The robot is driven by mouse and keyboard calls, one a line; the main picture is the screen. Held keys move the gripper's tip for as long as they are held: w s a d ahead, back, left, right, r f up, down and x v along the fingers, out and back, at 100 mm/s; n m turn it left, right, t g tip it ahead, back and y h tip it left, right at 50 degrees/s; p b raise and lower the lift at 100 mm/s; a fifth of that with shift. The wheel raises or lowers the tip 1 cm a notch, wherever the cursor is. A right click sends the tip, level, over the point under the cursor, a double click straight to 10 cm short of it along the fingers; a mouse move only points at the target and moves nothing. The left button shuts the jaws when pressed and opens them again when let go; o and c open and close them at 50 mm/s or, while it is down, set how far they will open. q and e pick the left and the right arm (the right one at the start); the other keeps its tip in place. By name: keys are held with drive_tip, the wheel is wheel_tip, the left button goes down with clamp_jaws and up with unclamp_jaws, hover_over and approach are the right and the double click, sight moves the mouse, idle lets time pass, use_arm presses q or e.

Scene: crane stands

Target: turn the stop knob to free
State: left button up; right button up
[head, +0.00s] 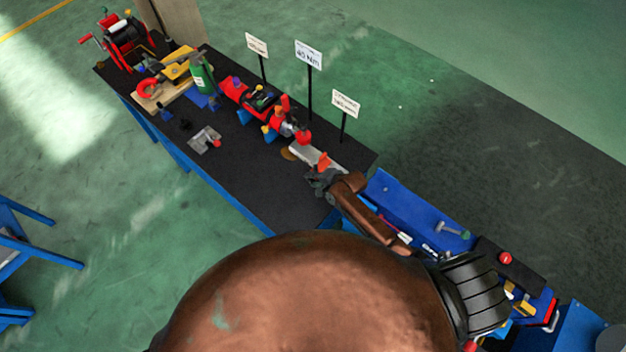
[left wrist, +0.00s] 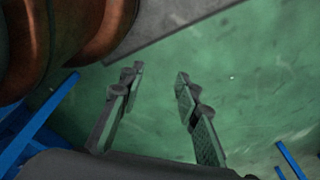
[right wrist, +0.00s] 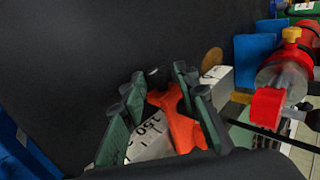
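An orange winged piece, which looks like the stop knob (right wrist: 182,124), sits on a pale metal rule with printed numbers (right wrist: 152,140). In the head view the orange knob (head: 323,161) stands near the right end of the black bench top. My right gripper (head: 320,178) is over it. In the right wrist view my right gripper (right wrist: 163,88) has its fingers apart on either side of the knob, with a gap on the left; contact on the right is unclear. My left gripper (left wrist: 158,80) is open and empty above the green floor.
Beside the rule is a red and metal device (right wrist: 268,106) with a yellow-topped part. The black bench (head: 255,180) also carries a green bottle (head: 202,75) and a red winch (head: 125,35). Signs on posts (head: 308,55) stand along its back edge. A blue tray (head: 410,205) lies to the right.

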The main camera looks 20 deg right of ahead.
drive_tip(key=c, duration=0.6)
clamp_jaws()
use_arm(q)
drive_tip(key=shift+s, duration=0.85)
